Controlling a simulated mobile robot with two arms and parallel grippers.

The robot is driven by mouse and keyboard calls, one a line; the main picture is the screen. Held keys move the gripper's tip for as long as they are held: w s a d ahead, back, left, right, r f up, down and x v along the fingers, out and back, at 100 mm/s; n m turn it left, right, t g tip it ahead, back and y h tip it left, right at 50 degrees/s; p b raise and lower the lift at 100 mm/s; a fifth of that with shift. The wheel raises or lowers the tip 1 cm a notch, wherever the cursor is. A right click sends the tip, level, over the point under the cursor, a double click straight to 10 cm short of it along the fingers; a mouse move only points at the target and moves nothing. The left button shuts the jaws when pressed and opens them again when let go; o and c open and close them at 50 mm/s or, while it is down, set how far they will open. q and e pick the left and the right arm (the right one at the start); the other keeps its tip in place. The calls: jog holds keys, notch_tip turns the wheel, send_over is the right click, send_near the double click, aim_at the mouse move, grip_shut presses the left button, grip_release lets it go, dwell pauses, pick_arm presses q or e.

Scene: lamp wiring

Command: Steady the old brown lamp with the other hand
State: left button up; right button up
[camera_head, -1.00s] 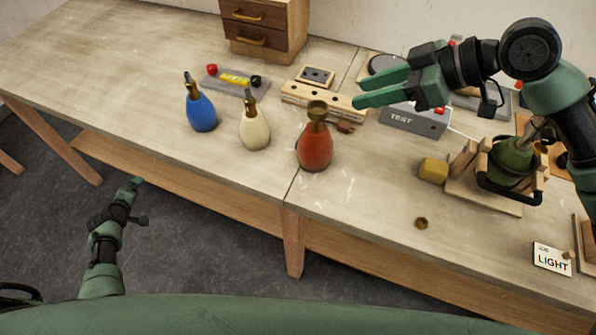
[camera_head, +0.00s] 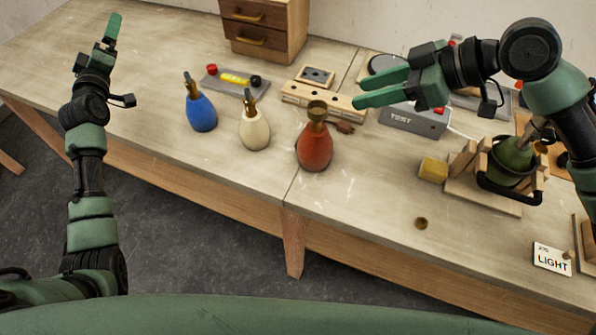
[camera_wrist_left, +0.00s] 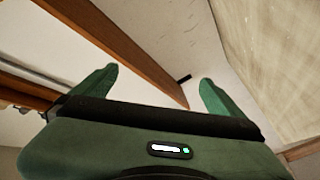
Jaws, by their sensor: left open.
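A red-brown, bottle-shaped lamp (camera_head: 314,150) with a darker brass top stands upright near the table's front edge, in the middle of the head view. It is the only brownish lamp body I see. My right gripper (camera_head: 358,93) is open and empty, above and to the right of it, with its fingers pointing left. My left gripper (camera_head: 113,24) is raised over the left part of the table, far from the lamp. In the left wrist view its fingers (camera_wrist_left: 157,80) are spread with nothing between them.
A blue lamp (camera_head: 201,113) and a cream lamp (camera_head: 254,132) stand left of the red-brown one. A green lamp (camera_head: 512,160) sits in a wooden cradle at right. A grey test box (camera_head: 412,119) and a wooden block (camera_head: 325,98) lie behind. The table's left part is clear.

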pick_arm(q)
jog(key=d+r+m+t+h, duration=0.1)
jog(key=d+m+h, duration=0.3)
jog(key=d, duration=0.7)
jog(key=m+h, duration=1.1)
jog(key=m, duration=0.2)
send_over(305, 163)
jog(key=w, duration=0.2)
jog(key=shift+g, duration=0.4)
jog(key=f, duration=0.6)
jog(key=shift+s+a+f, duration=0.15)
jog(key=shift+a+f, duration=0.1)
jog(key=shift+f, duration=0.05)
jog(key=s+f+g, duration=0.1)
jog(key=f, duration=0.3)
jog(key=s+f+y, duration=0.1)
jog(key=s+f, duration=0.1)
jog(key=f, duration=0.2)
jog(key=s+a+f+g+y, duration=0.1)
jog(key=f, duration=0.3)
jog(key=shift+s+f+n+g, duration=0.3)
jog(key=shift+w+d+f, duration=0.15)
jog(key=x, duration=0.7)
jog(key=shift+w, duration=0.15)
jog(key=c, duration=2.1)
